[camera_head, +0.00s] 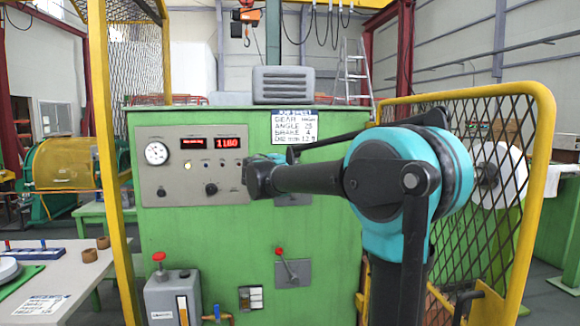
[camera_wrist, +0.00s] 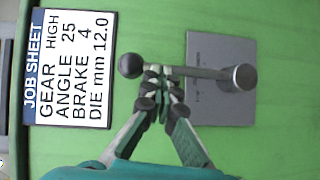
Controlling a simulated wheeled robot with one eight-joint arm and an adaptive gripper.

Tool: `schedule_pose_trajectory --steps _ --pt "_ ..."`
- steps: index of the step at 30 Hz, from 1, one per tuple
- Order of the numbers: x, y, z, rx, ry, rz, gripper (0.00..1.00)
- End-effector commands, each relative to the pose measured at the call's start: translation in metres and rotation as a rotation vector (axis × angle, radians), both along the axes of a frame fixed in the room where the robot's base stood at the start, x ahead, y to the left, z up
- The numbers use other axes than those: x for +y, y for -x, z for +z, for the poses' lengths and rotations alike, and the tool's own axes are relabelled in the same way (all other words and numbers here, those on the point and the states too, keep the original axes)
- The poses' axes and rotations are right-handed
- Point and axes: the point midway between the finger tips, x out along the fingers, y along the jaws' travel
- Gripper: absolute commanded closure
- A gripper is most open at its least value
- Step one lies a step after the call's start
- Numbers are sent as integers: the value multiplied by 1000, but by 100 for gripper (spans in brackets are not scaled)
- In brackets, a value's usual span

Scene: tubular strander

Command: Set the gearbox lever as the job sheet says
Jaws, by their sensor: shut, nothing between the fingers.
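A lever with a black ball knob (camera_wrist: 131,66) and a grey rod stands on a grey plate (camera_wrist: 221,105) on the green cabinet, in the wrist view. The rod runs from its pivot boss (camera_wrist: 239,78) to the knob at left. My gripper (camera_wrist: 164,84) is shut and empty, its fingertips right at the rod near the knob. I cannot tell whether they touch it. The job sheet (camera_wrist: 68,70) reads GEAR HIGH, ANGLE 25, BRAKE 4, DIE mm 12.0; it also shows in the head view (camera_head: 295,127). There, my arm hides most of this lever; part of its plate (camera_head: 293,200) shows.
A second lever with a red knob (camera_head: 279,252) sits lower on the cabinet. A control panel (camera_head: 190,165) with a gauge and red displays is at left. Yellow mesh guards (camera_head: 545,200) stand at both sides. A table (camera_head: 90,262) is at lower left.

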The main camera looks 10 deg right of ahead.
Motion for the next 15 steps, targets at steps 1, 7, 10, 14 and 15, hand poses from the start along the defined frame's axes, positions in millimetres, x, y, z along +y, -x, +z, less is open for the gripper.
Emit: schedule_pose_trajectory --steps 1,7,10,14,15 --pt "-3 0 0 0 -12 -3 100" --pt "-13 0 1 0 -90 -5 100" --pt "-20 0 2 -1 -147 -5 100" --pt "-30 0 1 0 -230 -5 100" --pt "-33 1 1 0 -256 -6 100"
